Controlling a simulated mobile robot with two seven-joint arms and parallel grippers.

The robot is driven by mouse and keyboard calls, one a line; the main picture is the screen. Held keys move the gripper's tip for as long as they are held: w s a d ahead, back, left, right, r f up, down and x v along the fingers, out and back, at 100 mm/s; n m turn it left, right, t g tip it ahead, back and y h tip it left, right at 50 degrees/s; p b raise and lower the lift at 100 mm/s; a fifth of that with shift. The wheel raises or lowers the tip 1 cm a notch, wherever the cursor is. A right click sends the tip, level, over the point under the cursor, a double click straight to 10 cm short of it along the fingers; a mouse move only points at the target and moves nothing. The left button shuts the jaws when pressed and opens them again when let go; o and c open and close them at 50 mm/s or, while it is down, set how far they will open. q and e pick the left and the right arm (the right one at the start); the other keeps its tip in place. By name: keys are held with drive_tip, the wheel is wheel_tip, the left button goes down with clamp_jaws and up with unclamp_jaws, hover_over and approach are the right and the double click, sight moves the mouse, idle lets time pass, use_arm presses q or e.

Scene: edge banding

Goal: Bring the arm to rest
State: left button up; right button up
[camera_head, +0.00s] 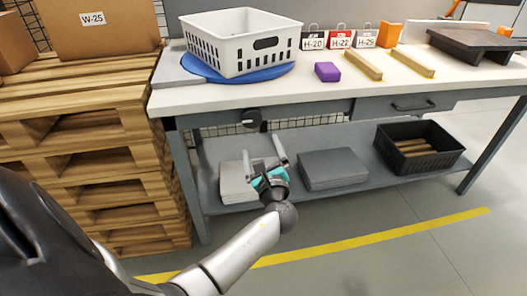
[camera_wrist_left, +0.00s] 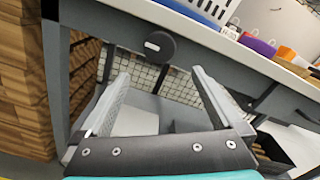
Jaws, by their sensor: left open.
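My left gripper (camera_head: 263,152) is in front of the workbench, below the level of its white top (camera_head: 330,84). Its two fingers are spread apart with nothing between them. In the left wrist view the open fingers (camera_wrist_left: 160,85) point towards the bench's underside, with a round black knob (camera_wrist_left: 159,45) beyond them on the bench's front edge. My left arm comes in from the lower left. My right gripper is not in view.
A white basket (camera_head: 240,48) sits on a blue disc (camera_head: 205,72) on the bench. A purple block (camera_head: 327,72) and two yellow strips lie to its right. Stacked pallets (camera_head: 80,130) stand left. The lower shelf holds a black crate (camera_head: 440,157). Floor in front is clear.

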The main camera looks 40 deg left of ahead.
use_arm(q)
drive_tip(key=shift+a, duration=0.1)
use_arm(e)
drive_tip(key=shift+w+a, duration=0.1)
